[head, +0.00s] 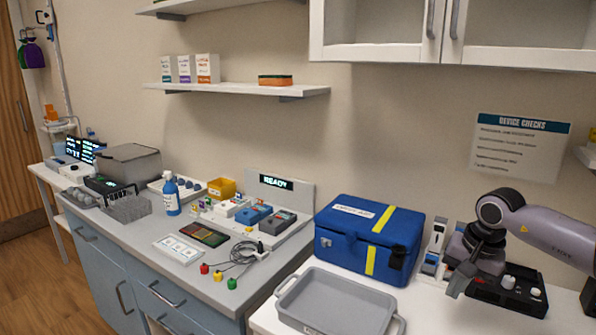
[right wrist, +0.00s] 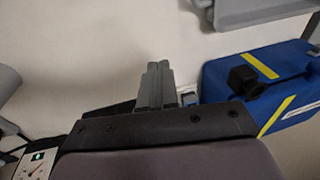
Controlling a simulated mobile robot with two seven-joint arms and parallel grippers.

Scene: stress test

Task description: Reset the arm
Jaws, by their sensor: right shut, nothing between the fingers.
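My right arm (head: 556,233) comes in from the right in the head view. Its gripper (head: 460,283) hangs over the right part of the white counter, in front of a black tray of small parts. In the right wrist view the two grey fingers (right wrist: 157,84) lie together, shut with nothing between them. The blue case (head: 368,240) stands to the left of the gripper, apart from it; it also shows at the right of the right wrist view (right wrist: 262,85). My left gripper is in neither view.
A grey tray (head: 335,300) lies in front of the blue case. The black tray (head: 512,290) sits close beside the right gripper. White wall cabinets (head: 385,30) hang above. The left counter holds a blue bottle (head: 171,195), a display panel (head: 277,183) and coloured leads.

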